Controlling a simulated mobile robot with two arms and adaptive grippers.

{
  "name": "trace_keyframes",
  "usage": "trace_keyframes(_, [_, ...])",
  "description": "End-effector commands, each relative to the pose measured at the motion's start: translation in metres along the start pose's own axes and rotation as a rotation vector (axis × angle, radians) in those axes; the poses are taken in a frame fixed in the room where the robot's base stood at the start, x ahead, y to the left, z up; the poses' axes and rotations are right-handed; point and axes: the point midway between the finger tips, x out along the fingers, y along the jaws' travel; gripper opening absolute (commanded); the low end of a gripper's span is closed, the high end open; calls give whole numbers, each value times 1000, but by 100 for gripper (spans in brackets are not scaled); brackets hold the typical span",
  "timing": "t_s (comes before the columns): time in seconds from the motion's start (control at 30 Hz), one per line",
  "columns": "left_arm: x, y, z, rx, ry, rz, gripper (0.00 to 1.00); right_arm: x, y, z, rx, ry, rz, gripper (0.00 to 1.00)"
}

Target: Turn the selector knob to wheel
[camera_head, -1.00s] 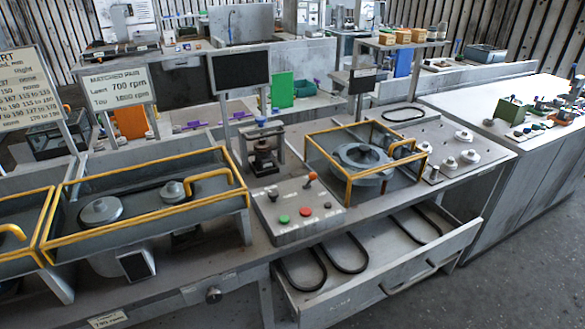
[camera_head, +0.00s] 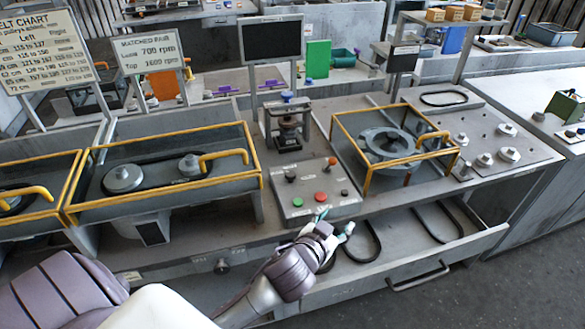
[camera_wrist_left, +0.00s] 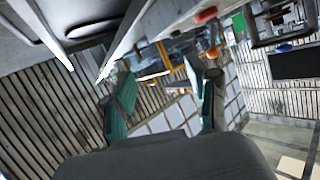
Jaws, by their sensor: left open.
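The grey control box (camera_head: 315,200) on the bench carries a black knob (camera_head: 291,177), a lever with an orange-red tip (camera_head: 332,162), a green button (camera_head: 297,202), a red button (camera_head: 321,197) and a small dark knob (camera_head: 345,193). I cannot read any label that says which is the selector knob. Another round knob (camera_head: 222,266) sits on the bench front. My left gripper (camera_head: 335,220) is open and empty, at the front edge of the box, apart from the black knob. Its two green-padded fingers (camera_wrist_left: 162,102) stand apart in the wrist view. My right gripper is not in view.
A yellow-railed guard (camera_head: 170,163) around two pulleys stands left of the box. Another railed guard around a blower housing (camera_head: 387,143) stands right. An open drawer (camera_head: 455,250) with black belts juts out below. A small press (camera_head: 287,125) stands behind the box.

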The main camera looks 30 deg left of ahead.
Motion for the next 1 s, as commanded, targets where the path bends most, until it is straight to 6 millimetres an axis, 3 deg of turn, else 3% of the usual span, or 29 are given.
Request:
trace_keyframes(0.17, [30, 29, -102, 71, 388, 121, 59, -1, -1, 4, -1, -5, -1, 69])
trace_keyframes(0.2, [33, 42, -127, 102, 486, 181, 59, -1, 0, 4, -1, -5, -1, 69])
trace_keyframes(0.3, [32, 80, -175, 223, 693, 382, 59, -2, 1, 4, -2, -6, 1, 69])
trace_keyframes(0.43, [31, 123, -193, 445, 794, 701, 59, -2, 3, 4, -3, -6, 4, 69])
trace_keyframes(0.5, [35, 134, -185, 585, 752, 869, 59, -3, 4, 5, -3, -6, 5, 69])
trace_keyframes(0.57, [44, 131, -170, 710, 659, 995, 59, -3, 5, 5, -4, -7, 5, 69])
trace_keyframes(0.67, [65, 97, -142, 900, 394, 1139, 59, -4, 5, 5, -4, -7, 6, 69])
trace_keyframes(0.77, [86, 29, -119, 1032, 26, 1175, 59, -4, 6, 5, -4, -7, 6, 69])
trace_keyframes(0.83, [92, -31, -112, 1070, -248, 1136, 59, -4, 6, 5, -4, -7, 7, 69])
trace_keyframes(0.9, [90, -90, -112, 1066, -494, 1063, 59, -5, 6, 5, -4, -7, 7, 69])
trace_keyframes(1.0, [78, -156, -118, 1023, -761, 947, 59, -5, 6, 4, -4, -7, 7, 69])
